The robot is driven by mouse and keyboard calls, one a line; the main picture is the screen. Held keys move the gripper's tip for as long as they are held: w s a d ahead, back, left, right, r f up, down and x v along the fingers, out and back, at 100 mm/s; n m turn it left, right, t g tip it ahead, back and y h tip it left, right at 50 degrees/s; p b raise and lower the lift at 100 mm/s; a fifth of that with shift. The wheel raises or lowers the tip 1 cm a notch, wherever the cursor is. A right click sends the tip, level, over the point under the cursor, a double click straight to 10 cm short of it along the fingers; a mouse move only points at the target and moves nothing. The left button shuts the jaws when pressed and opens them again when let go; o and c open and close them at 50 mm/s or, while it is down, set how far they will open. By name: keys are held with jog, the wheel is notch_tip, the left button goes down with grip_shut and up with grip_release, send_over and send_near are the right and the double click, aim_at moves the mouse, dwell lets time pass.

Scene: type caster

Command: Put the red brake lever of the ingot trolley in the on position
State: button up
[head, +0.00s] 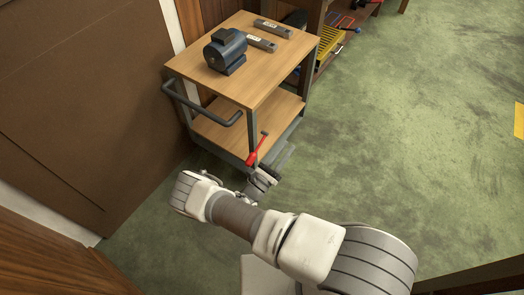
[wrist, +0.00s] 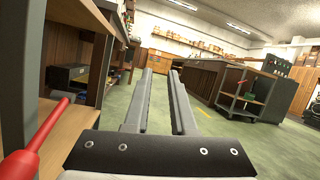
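The ingot trolley (head: 185,66) has a wooden top, a wooden lower shelf (head: 218,138) and a dark grey frame. Its red brake lever (head: 252,157) is by the near corner post in the head view, with the thick grip low and the thin end slanting up to the right. In the wrist view the lever (wrist: 32,150) is at the lower left, beside the fingers and outside the gap between them. My gripper (head: 280,165) is close to the lever, low by the trolley's near corner. The wrist view shows its fingers (wrist: 160,100) apart with nothing between them.
A dark grey machine block (head: 224,50) and two grey ingots (head: 272,28) lie on the trolley top. A grey push handle (head: 205,113) sticks out at its left. A brown panel (head: 80,110) stands left. Green floor (head: 420,130) is clear to the right.

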jog(key=g, duration=0.1)
jog(key=m+g, duration=0.1)
jog(key=g, duration=0.1)
jog(key=shift+s+d+h+p, duration=0.2)
jog(key=shift+h+p, duration=0.1)
jog(key=shift+h, duration=0.1)
jog(key=shift+c, duration=1.1)
jog(key=g, duration=0.1)
jog(key=s+a+f+m+g+y, duration=0.1)
jog(key=g, duration=0.1)
jog(key=g+p, duration=0.1)
jog(key=g, duration=0.1)
jog(key=shift+s+a+f+y, duration=0.15)
jog(key=shift+a+y, duration=0.1)
jog(key=shift+y, duration=0.05)
grip_shut()
jog(key=g+y+p, duration=0.3)
jog(key=g+y, duration=0.2)
jog(key=y, duration=0.5)
send_near(249, 159)
jog(key=shift+n, duration=0.4)
jog(key=b+x, duration=0.3)
jog(key=x, duration=0.3)
jog(key=shift+w+d+f+b, duration=0.15)
jog(key=shift+w+f+b, duration=0.05)
jog(key=shift+f+b, duration=0.15)
